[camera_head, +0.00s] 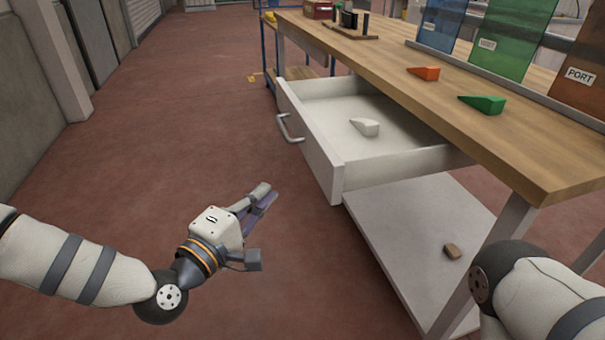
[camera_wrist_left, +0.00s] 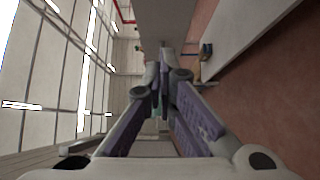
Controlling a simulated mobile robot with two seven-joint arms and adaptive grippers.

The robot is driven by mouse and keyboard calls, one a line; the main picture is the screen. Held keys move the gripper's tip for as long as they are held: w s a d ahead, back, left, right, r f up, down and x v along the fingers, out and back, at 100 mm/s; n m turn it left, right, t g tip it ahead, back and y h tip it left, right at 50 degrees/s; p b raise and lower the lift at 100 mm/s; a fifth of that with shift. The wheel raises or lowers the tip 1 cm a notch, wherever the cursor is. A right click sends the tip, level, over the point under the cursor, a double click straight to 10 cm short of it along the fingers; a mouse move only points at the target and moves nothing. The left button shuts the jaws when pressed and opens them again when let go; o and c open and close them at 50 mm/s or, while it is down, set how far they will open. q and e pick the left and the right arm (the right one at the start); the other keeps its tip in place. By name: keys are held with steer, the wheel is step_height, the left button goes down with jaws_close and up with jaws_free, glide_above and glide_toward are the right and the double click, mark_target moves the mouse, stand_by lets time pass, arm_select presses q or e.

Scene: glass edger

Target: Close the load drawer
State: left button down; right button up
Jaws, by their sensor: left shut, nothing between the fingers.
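The load drawer (camera_head: 322,155) is a white drawer under the wooden bench top, pulled well out toward the left. Its front panel carries a grey bar handle (camera_head: 287,128). A white wedge (camera_head: 365,126) lies inside it. My left gripper (camera_head: 268,192) is shut and empty, out in front of the drawer front and apart from it, over the red floor. In the left wrist view its purple fingers (camera_wrist_left: 160,88) meet at the tips. My right arm comes in at the lower right of the head view, but its gripper is out of frame.
The wooden bench (camera_head: 480,130) holds an orange wedge (camera_head: 424,73), a green wedge (camera_head: 483,103) and upright coloured panels. A blue cart stands behind. The floor left of the drawer is clear.

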arm_select(q)
glide_toward(315, 158)
steer(key=w+a, duration=0.2)
steer(key=w, duration=0.1)
steer(key=d, duration=0.2)
steer(key=w+d, duration=0.1)
steer(key=d, duration=0.1)
steer(key=shift+d+r, duration=0.1)
steer(key=shift+d, duration=0.05)
steer(key=shift+d, duration=0.1)
